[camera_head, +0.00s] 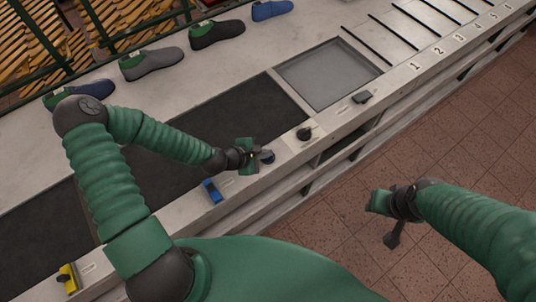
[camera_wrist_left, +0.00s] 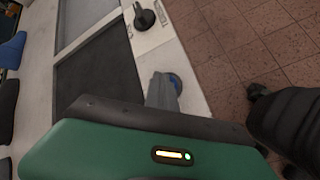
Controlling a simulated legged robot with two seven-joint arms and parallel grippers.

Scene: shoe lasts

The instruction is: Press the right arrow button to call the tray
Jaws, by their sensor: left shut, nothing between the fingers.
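A round dark-blue button (camera_head: 267,157) sits on the light counter edge; any arrow on it is too small to read. My left gripper (camera_head: 257,155) is shut and empty, its tip right beside the button. The left wrist view shows the blue button (camera_wrist_left: 175,83) partly hidden behind the grey fingers (camera_wrist_left: 158,92); I cannot tell whether they touch it. A grey shallow tray-like panel (camera_head: 328,72) lies in the counter beyond the dark belt (camera_head: 180,120). My right gripper (camera_head: 388,215) hangs over the brick floor, away from the counter.
A black knob (camera_head: 305,134) stands right of the button, and a blue switch (camera_head: 211,190) to its left. A yellow switch (camera_head: 68,277) is at lower left. Several shoe lasts, including a grey one (camera_head: 152,62), stand along the back. Numbered slots lie at upper right.

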